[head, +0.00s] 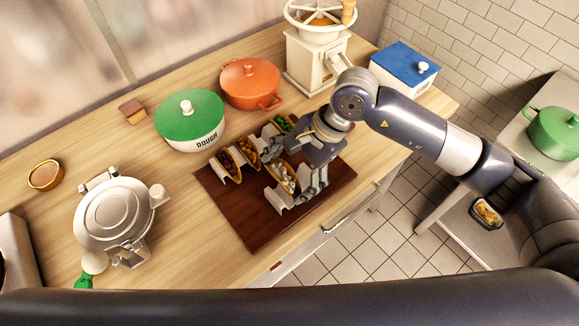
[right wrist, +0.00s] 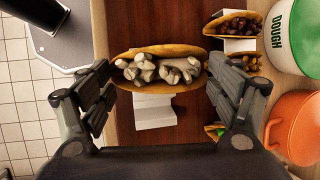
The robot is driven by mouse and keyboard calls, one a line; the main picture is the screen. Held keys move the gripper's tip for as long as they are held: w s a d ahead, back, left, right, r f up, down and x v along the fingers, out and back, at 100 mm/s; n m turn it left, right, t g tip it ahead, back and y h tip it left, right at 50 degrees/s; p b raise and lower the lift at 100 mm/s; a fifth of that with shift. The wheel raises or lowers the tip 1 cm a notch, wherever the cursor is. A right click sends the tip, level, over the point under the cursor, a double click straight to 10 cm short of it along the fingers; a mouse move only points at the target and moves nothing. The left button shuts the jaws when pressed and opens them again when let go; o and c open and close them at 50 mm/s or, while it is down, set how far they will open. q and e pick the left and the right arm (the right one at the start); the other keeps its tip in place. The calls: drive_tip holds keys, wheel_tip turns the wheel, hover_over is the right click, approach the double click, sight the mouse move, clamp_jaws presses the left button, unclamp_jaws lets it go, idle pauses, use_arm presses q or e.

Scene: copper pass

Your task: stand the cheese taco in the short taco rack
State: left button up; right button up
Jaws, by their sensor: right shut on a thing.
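The cheese taco (head: 284,178), a folded shell with pale chunky filling, is in my right gripper (head: 305,182). In the right wrist view the taco (right wrist: 160,68) lies across between the two fingers of the gripper (right wrist: 165,90), which are shut on its ends. The short taco rack (head: 275,201) is white metal on the dark brown board. It shows partly behind the taco in the right wrist view (right wrist: 154,112). The taco is over or in the rack; I cannot tell whether it touches. My left gripper is not in view.
Other tacos (head: 228,165) stand farther back on the board (head: 250,225). A green-lidded dough pot (head: 190,120), an orange pot (head: 250,84) and a grinder (head: 312,60) stand behind. A silver press (head: 113,210) is at left. The board's front is clear.

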wheel_tip(320, 180, down, 2)
drive_tip(key=shift+w+f+b, duration=0.1)
drive_tip(key=shift+b, duration=0.2)
drive_tip(key=shift+f, duration=0.55)
drive_tip(key=shift+f+b, duration=0.8)
drive_tip(key=shift+b, duration=0.45)
use_arm(q)
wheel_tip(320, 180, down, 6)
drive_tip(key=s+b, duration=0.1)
drive_tip(key=b, duration=0.2)
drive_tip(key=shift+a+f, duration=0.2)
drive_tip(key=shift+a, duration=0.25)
use_arm(e)
drive_tip(key=shift+f, duration=1.15)
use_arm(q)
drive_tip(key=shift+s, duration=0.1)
use_arm(e)
drive_tip(key=o, duration=1)
